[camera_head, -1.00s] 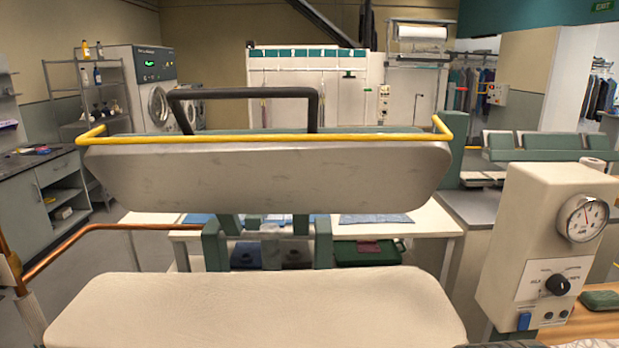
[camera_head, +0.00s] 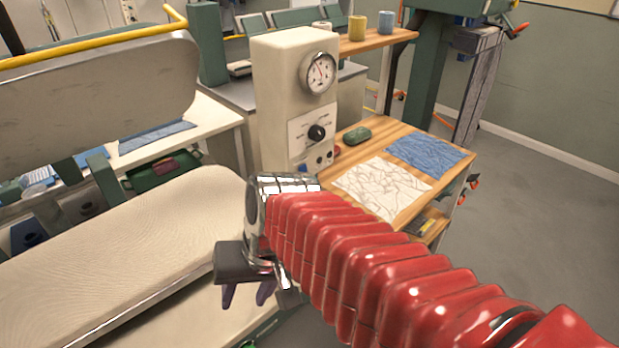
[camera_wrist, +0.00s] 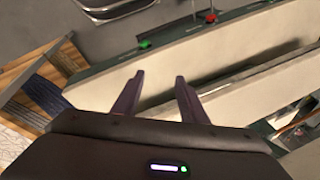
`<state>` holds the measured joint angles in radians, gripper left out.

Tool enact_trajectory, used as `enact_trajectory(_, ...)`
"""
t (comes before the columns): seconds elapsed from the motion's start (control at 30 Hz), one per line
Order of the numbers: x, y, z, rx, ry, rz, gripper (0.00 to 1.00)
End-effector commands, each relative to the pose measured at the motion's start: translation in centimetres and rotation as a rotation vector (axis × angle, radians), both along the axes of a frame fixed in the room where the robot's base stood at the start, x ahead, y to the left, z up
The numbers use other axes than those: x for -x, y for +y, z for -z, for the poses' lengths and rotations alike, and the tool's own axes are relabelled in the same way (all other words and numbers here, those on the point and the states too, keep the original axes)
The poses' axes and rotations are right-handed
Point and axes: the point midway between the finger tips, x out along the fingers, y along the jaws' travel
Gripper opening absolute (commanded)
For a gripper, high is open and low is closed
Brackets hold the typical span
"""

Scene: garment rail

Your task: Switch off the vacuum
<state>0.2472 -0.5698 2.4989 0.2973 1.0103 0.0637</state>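A cream control box (camera_head: 278,95) stands in the upper middle of the head view. It has a round gauge (camera_head: 320,73) and a black rotary knob (camera_head: 316,132) on a white label plate; the lettering is too small to read. Small buttons (camera_head: 320,163) sit below the plate, partly hidden by my arm. I cannot tell which control is the vacuum's. My gripper (camera_head: 246,294) hangs below and left of the box, apart from it, fingers pointing down. In the wrist view my gripper (camera_wrist: 158,78) has its two dark fingers spread and nothing between them.
The cream padded press bed (camera_head: 110,240) lies left, under the raised press head (camera_head: 100,95) with its yellow bar (camera_head: 90,48). A wooden table (camera_head: 405,215) holds white and blue cloths. Grey floor (camera_head: 545,240) is clear at right. The wrist view shows a red knob (camera_wrist: 210,17).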

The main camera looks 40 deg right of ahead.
Motion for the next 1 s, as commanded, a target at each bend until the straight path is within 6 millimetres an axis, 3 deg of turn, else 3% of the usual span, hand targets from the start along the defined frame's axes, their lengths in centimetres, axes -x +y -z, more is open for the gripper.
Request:
enact_trajectory(0.23, -0.4, -0.3, 1.9, -0.280, 0.141, 0.291, 0.39)
enact_trajectory(0.57, -2.9, -2.0, 2.3, -0.683, 0.246, 0.671, 0.39)
enact_trajectory(0.77, -4.9, -4.8, 1.8, -0.943, 0.262, 0.895, 0.39)
enact_trajectory(1.0, -7.0, -10.3, 1.0, -1.269, 0.229, 1.149, 0.39)
